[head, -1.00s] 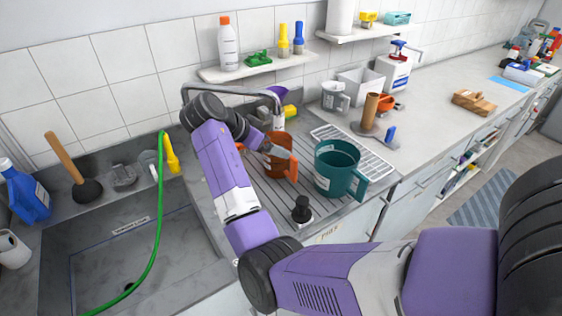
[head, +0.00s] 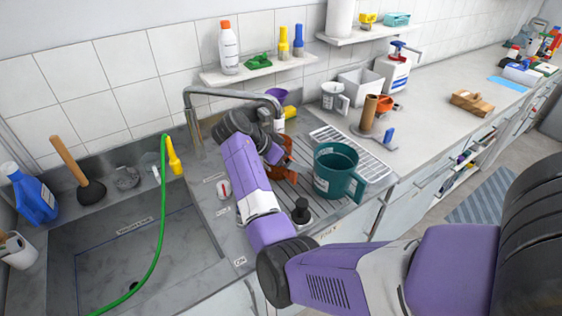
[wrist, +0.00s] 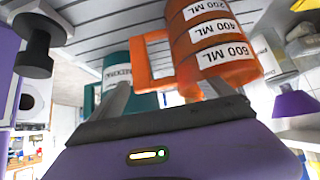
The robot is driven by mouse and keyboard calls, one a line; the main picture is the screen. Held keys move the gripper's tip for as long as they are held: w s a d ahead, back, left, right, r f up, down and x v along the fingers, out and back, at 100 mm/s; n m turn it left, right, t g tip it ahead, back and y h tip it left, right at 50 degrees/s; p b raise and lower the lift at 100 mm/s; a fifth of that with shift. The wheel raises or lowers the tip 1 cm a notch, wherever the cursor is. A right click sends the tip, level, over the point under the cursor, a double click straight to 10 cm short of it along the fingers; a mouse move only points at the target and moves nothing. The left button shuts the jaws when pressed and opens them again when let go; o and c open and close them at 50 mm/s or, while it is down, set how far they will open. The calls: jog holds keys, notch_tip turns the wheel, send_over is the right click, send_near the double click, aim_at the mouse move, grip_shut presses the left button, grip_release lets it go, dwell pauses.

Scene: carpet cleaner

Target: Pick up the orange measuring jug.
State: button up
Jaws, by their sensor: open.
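The orange measuring jug (head: 287,170) stands on the ribbed drainboard, partly hidden behind my arm in the head view. In the wrist view the jug (wrist: 213,45) is close, with volume labels on its body and its handle (wrist: 143,62) on the left. My gripper (wrist: 166,88) is open, its two fingers spread just before the jug. The handle and lower body appear between or just beyond the fingertips; I cannot tell whether they touch. In the head view my arm covers most of the gripper.
A teal jug (head: 336,170) stands right of the orange jug, and a black stopper-like thing (head: 301,211) stands in front. A metal faucet (head: 230,92) arches behind my arm. A sink (head: 100,250) with a green hose (head: 160,220) lies left.

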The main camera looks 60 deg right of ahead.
jog(key=shift+c, duration=0.2)
jog(key=c, duration=1.8)
jog(key=shift+r, duration=0.1)
grip_shut()
